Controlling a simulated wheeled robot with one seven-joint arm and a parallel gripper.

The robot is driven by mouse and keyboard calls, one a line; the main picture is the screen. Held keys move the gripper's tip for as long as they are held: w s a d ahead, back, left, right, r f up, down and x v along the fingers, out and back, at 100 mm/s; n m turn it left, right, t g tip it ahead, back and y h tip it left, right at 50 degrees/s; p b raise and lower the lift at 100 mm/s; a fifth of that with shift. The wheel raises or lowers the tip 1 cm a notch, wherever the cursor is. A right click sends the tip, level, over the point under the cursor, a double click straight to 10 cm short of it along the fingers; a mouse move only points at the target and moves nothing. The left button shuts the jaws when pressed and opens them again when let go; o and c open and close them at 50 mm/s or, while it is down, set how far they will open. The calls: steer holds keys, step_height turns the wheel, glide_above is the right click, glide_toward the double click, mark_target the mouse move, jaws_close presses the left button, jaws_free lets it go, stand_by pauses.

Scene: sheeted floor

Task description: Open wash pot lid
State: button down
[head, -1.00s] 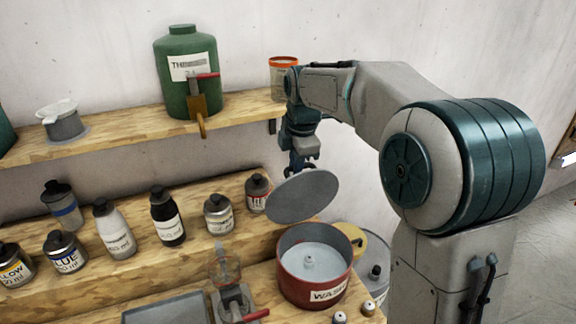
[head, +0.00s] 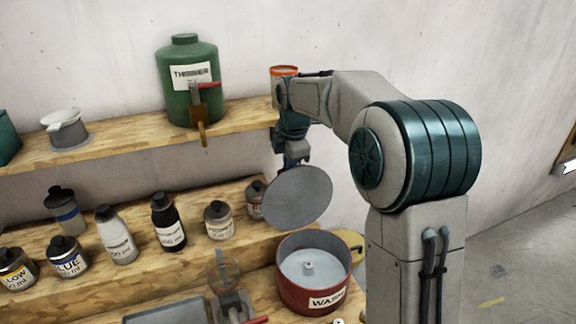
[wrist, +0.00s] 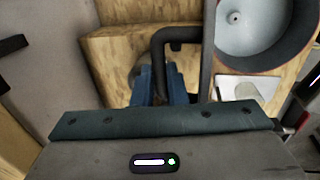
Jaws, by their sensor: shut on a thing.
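The wash pot (head: 315,291) is a red pot with a "WASH" label, standing on the lower wooden bench in the head view. Its top is uncovered and a small knob shows inside on a pale surface. The grey round lid (head: 297,197) hangs tilted above and slightly left of the pot, apart from it. My gripper (head: 290,164) is above the lid and shut on it; the lid hides the fingertips. In the wrist view, the pot (wrist: 262,30) shows at the upper right, and dark bars, seemingly the lid's handle (wrist: 180,40), cross the middle by the blue fingers.
Several bottles, such as the black one (head: 168,220), line the step left of the lid. A green thinner container (head: 188,100) stands on the upper shelf (head: 110,145). A grey tray (head: 165,312) and a small clear-topped device (head: 228,285) are left of the pot.

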steer(key=c, duration=1.5)
jaws_free()
steer(key=shift+f, duration=0.1)
steer(key=shift+o, duration=0.2)
steer(key=shift+r, duration=0.2)
step_height(320, 180, up, 13)
steer(key=s+b, duration=0.1)
steer(key=s, duration=0.1)
steer(key=shift+s+d+r, duration=0.15)
steer(key=shift+s+d, duration=0.1)
steer(key=shift+d, duration=0.2)
steer(key=s+d+f+m, duration=0.2)
steer(key=s+f+m, duration=0.3)
steer(key=s+m, duration=0.2)
steer(key=s+d+f+m+t, duration=0.1)
steer(key=s+d+f+m, duration=0.2)
steer(key=s, duration=0.9)
steer(key=s+d+f+m, duration=0.2)
steer(key=s+f+m, duration=0.7)
steer(key=m, duration=0.2)
steer(key=shift+s+d+f+t+h+b, duration=0.25)
steer(key=shift+s+d+t+h+b, duration=0.05)
steer(key=shift+b, duration=0.05)
